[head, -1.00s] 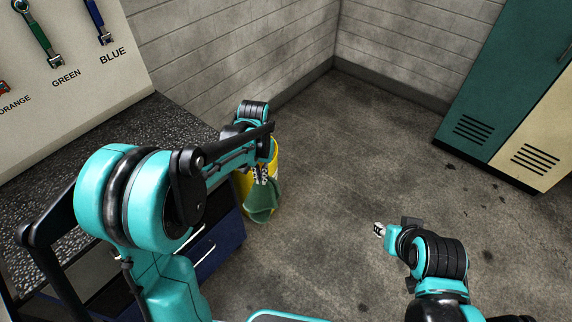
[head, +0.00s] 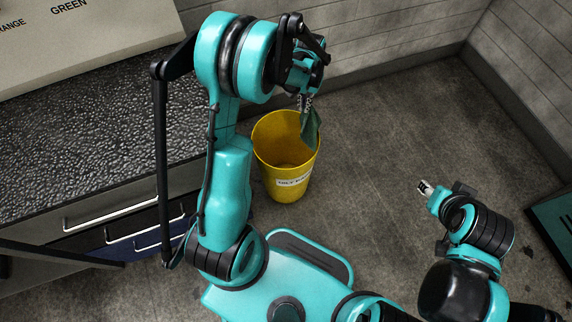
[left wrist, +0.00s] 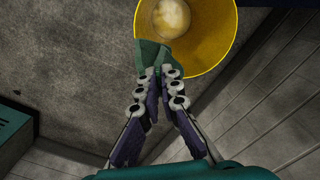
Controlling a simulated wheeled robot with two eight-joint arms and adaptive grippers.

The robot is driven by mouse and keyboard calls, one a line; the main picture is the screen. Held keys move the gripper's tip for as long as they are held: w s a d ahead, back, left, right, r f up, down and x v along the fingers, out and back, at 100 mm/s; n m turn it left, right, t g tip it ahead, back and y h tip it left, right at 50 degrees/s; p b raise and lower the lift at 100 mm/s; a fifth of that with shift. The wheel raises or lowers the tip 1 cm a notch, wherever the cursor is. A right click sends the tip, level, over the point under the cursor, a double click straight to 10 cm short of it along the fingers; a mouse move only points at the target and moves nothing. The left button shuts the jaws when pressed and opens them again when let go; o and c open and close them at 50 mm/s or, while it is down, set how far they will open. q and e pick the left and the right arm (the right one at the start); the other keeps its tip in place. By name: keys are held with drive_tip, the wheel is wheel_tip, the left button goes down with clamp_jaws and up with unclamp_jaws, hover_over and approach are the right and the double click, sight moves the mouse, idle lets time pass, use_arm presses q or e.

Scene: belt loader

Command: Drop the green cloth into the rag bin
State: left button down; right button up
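The yellow rag bin (head: 285,165) stands on the floor beside the workbench, with a white label on its front. My left gripper (head: 306,101) is shut on the green cloth (head: 311,130), which hangs below the fingertips near the bin's right rim. In the left wrist view the cloth (left wrist: 152,56) is pinched between the fingertips and overlaps the edge of the bin's mouth (left wrist: 225,50). The inside of the bin looks empty. My right gripper (head: 425,188) is out over the floor at the right; its fingers are too small to judge.
The dark speckled workbench (head: 90,130) with drawers and silver handles stands at the left. A grey wall (head: 400,35) closes off the back. The floor right of the bin is clear. A teal locker (head: 555,215) shows at the right edge.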

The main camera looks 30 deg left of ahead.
use_arm(q)
drive_tip(key=a+f+b, duration=0.3)
drive_tip(key=a+f, duration=0.1)
drive_tip(key=f, duration=0.7)
drive_tip(key=a+f+b, duration=0.4)
drive_tip(key=a+f, duration=0.1)
drive_tip(key=f, duration=0.6)
drive_tip(key=shift+a+f+n, duration=0.2)
drive_tip(key=shift+f+n, duration=0.05)
drive_tip(key=shift+n, duration=0.05)
drive_tip(key=shift+c, duration=2)
unclamp_jaws()
use_arm(e)
wheel_tip(320, 180, down, 8)
drive_tip(key=shift+w, duration=0.35)
use_arm(q)
drive_tip(key=shift+r, duration=0.1)
use_arm(e)
drive_tip(key=shift+a+r, duration=0.1)
use_arm(q)
wheel_tip(320, 180, up, 5)
drive_tip(key=p, duration=0.3)
drive_tip(key=shift+r, duration=0.2)
use_arm(e)
wheel_tip(320, 180, up, 3)
drive_tip(key=shift+f, duration=0.1)
